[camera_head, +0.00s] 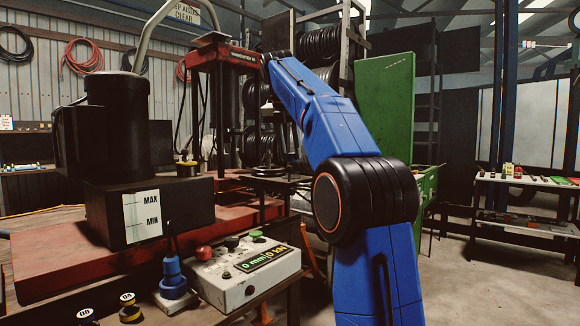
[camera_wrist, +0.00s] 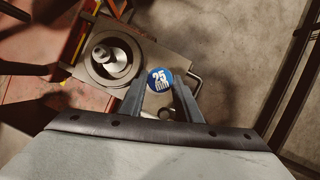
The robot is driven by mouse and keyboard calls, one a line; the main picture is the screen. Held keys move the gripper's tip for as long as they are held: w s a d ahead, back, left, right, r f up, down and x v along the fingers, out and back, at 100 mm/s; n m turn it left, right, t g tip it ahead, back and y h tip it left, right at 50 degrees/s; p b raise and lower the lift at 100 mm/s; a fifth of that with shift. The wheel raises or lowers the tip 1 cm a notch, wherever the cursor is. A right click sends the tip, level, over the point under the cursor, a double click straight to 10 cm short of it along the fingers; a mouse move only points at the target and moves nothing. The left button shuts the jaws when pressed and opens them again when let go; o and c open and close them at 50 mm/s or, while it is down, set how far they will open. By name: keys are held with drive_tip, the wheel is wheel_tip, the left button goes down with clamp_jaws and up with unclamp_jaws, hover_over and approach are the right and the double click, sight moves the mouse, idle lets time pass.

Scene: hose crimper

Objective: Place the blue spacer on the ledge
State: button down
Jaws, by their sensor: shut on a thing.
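The blue spacer (camera_wrist: 158,86), a round disc marked "25 mm" in white, shows in the wrist view between the tips of my gripper (camera_wrist: 159,80). The fingers are shut on it. Below is a grey metal plate (camera_wrist: 150,57) with a round ringed fitting (camera_wrist: 112,58) on it, left of the spacer. The spacer appears over the plate's right part; I cannot tell its height above it. I take this plate as the ledge, though it is not labelled. In the head view the plate (camera_head: 262,182) shows under the press; the spacer cannot be made out there.
The red press frame (camera_head: 212,110) stands beside the plate. A control box (camera_head: 243,278) with a green display is in front. A black pump tank (camera_head: 118,130) is at left. A green panel (camera_head: 385,120) stands behind my arm. Open floor lies right of the plate.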

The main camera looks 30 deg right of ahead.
sight(289, 157)
drive_tip(key=shift+f, duration=2.4)
drive_tip(key=c, duration=1.6)
unclamp_jaws()
drive_tip(key=shift+f, duration=0.15)
drive_tip(key=v, duration=1.2)
